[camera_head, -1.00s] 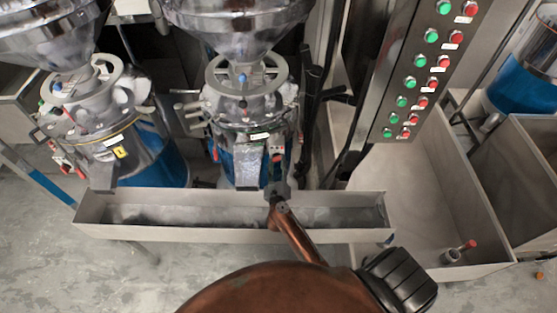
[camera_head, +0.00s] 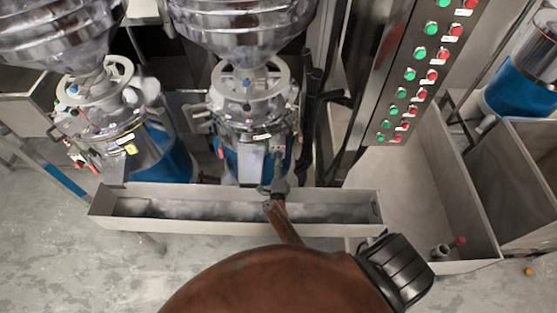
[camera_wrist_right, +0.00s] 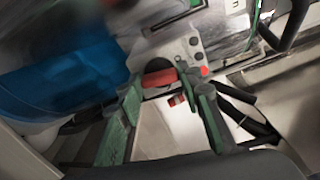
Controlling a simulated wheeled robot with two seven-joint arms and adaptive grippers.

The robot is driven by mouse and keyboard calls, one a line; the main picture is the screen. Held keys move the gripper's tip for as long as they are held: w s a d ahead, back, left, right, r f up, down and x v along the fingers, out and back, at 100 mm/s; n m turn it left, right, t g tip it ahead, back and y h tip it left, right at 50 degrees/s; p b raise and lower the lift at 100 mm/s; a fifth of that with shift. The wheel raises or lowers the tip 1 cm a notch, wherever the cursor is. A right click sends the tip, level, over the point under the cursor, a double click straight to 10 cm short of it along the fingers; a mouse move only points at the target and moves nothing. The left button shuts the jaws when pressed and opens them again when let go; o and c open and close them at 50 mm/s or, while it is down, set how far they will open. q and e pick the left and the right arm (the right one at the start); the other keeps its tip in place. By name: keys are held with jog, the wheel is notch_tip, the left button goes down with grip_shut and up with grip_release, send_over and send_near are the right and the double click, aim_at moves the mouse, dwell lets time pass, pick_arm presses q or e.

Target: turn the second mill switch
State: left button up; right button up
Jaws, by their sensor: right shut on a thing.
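The second mill (camera_head: 245,135) stands in the middle of the head view, with a steel hopper on top and a blue lower body. My right gripper (camera_head: 278,158) is at the right front of this mill, above the trough. In the right wrist view, the red switch handle (camera_wrist_right: 159,78) lies between the fingers of my right gripper (camera_wrist_right: 168,88), which is shut on it. A pale plate on the mill is just behind the handle. In the head view the gripper hides the handle. My left gripper is not in view.
A first mill (camera_head: 135,130) stands to the left. A long metal trough (camera_head: 240,229) runs in front of both mills. A panel with green and red buttons (camera_head: 405,85) stands to the right. Dark pipes (camera_head: 314,110) rise close to the gripper's right.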

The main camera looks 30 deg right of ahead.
jog(key=shift+a+n+p, duration=0.1)
jog(key=shift+n+p, duration=0.25)
jog(key=shift+n, duration=0.45)
jog(key=o, duration=1.2)
jog(key=shift+c, duration=0.2)
